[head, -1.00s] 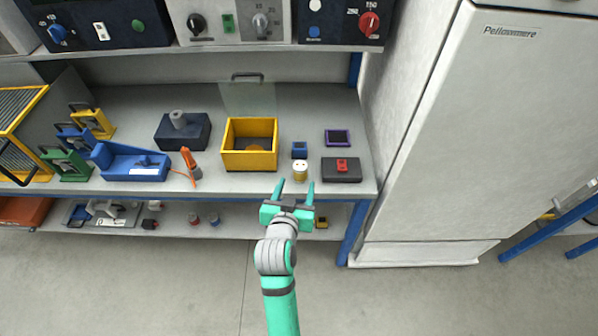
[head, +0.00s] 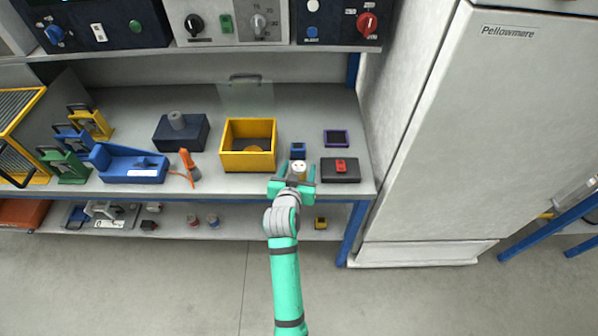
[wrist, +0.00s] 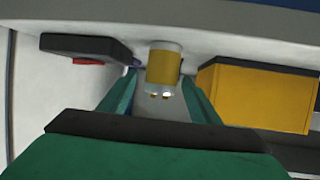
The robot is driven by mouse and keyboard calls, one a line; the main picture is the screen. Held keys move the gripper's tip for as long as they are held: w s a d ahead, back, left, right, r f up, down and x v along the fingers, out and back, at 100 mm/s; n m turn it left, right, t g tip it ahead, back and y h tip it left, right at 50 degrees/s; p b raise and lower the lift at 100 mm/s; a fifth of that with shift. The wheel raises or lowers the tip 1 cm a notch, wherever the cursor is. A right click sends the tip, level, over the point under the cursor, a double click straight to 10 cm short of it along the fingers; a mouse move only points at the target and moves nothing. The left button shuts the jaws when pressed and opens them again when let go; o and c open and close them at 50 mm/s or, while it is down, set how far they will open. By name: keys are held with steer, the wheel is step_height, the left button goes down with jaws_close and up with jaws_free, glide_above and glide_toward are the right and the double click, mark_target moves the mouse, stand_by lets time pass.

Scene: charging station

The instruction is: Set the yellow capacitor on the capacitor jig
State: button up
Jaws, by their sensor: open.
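The yellow capacitor (head: 298,166) stands near the front edge of the bench, its pale top with small terminals facing up. In the wrist view the yellow capacitor (wrist: 164,66) shows between the finger ends, with a gap on each side. My gripper (head: 297,175) is open around or just in front of it; it also shows in the wrist view (wrist: 160,84). Exact finger depth is hard to tell. I cannot tell surely which fixture is the capacitor jig; a dark block with a grey cylinder (head: 180,132) stands at the back left of the yellow bin.
A yellow bin (head: 248,161) stands left of the capacitor and a black box with a red part (head: 340,170) right of it. A small blue block (head: 298,150) is close behind. A purple-rimmed tray (head: 336,138), an orange tool (head: 188,165) and a blue bin (head: 130,170) are also on the bench.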

steer(key=shift+w+f, duration=0.15)
steer(key=shift+w, duration=0.25)
steer(key=shift+a, duration=0.25)
steer(key=shift+d, duration=0.2)
steer(key=shift+s+d, duration=0.1)
steer(key=shift+d, duration=0.1)
steer(key=c, duration=1.2)
steer(key=shift+a, duration=0.15)
steer(key=shift+c, duration=0.4)
